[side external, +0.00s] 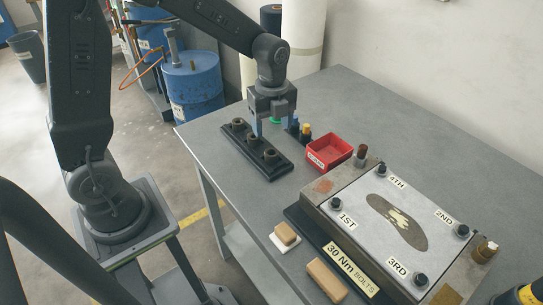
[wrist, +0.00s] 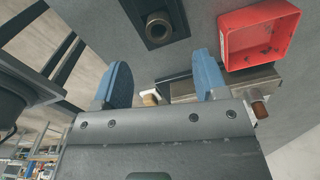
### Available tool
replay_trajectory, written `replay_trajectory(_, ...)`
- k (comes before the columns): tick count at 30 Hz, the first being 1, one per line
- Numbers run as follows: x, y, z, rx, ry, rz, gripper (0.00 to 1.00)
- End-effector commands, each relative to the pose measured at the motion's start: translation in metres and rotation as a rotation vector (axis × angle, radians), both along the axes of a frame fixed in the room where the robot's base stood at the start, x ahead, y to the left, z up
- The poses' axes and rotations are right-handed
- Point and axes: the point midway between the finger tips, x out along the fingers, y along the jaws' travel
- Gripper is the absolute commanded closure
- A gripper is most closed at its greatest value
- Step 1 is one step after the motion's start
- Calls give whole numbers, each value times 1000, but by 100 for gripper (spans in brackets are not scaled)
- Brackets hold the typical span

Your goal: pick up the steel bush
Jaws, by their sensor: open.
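A black rack (side external: 255,152) lies near the table's far left edge and holds three short ring-shaped bushes in a row: the far one (side external: 237,124), the middle one (side external: 253,140) and the near one (side external: 270,154). I cannot tell by colour which is the steel bush. My gripper (side external: 275,127), with two blue fingers, is open and empty, pointing down just beyond the rack to its right. In the wrist view, one dark bush (wrist: 157,26) on its black base shows at the top, ahead of and apart from the open fingers (wrist: 162,70).
A red bin (side external: 328,152) stands right of the rack and shows in the wrist view (wrist: 262,35). A yellow-topped item (side external: 306,130) stands by the fingers. A bolted metal plate (side external: 360,205) fills the near right. Tan blocks (side external: 286,233) lie in front. The back right tabletop is clear.

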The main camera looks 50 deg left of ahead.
Motion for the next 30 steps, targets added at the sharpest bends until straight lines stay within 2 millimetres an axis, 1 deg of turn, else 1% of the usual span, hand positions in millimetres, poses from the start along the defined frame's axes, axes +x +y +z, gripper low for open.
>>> replay_trajectory(1, -1, 0, -9, 0, 4, 0, 34)
replay_trajectory(3, -1, 0, -19, 0, 4, 1, 34)
replay_trajectory(11, -1, -1, -38, 0, 2, 1, 34)
replay_trajectory(15, -3, -2, -59, 0, 3, 1, 34)
replay_trajectory(19, -3, -2, -75, 0, 2, 1, 34)
replay_trajectory(23, -3, -2, -82, 1, -1, 2, 34)
replay_trajectory(29, -3, -1, -82, 2, -2, 2, 34)
replay_trajectory(30, -3, -1, -82, 2, -2, 2, 38)
